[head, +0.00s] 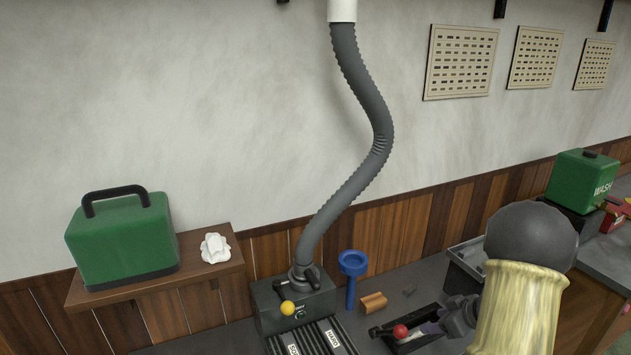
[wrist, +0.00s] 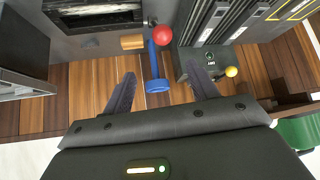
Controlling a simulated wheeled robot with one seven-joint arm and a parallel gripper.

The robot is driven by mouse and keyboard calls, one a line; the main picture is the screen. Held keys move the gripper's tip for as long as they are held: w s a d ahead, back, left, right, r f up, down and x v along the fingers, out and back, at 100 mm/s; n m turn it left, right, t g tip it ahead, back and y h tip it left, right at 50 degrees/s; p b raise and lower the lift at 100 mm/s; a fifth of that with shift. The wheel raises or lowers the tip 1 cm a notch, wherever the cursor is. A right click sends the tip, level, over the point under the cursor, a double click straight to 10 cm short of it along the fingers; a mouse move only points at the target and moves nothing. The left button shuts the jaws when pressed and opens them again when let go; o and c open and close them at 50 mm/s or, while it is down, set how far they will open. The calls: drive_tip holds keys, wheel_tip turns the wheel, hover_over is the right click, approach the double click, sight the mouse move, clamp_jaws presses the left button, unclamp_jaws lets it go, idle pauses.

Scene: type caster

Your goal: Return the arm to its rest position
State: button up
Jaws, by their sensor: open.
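My gripper (wrist: 160,69) is open, with its two dark fingers spread apart and nothing held between them. In the head view my arm comes in at the lower right, and its dark gripper end is low over the bench near a red ball knob (head: 400,331). The red knob (wrist: 161,35) shows beyond the fingertips in the wrist view. A blue funnel-shaped piece (head: 352,264) stands on the bench left of my arm, and its wide end (wrist: 158,86) appears between the fingers in the wrist view. I cannot tell the exact gap to either.
A dark machine (head: 270,305) with a yellow knob (head: 288,308) and a grey hose (head: 365,170) stands left of the funnel. A wooden block (head: 373,302) lies beside it. A green case (head: 122,238) and white crumpled cloth (head: 215,248) sit on a shelf. A green wash container (head: 578,182) is at right.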

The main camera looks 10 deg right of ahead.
drive_tip(key=w+a+r+m+t+h, duration=0.1)
drive_tip(key=w+a+r+m+h, duration=0.15)
drive_tip(key=a+r+h, duration=0.35)
drive_tip(key=s+a+m+g+y, duration=0.1)
drive_tip(key=s+a+m+g, duration=0.3)
drive_tip(key=s+a, duration=1.1)
drive_tip(key=s+g, duration=0.1)
drive_tip(key=s, duration=0.2)
drive_tip(key=shift+s+a+r+y, duration=0.2)
drive_tip(key=shift+s+r+y, duration=0.1)
drive_tip(key=shift+s+r, duration=0.1)
drive_tip(key=shift+w, duration=0.1)
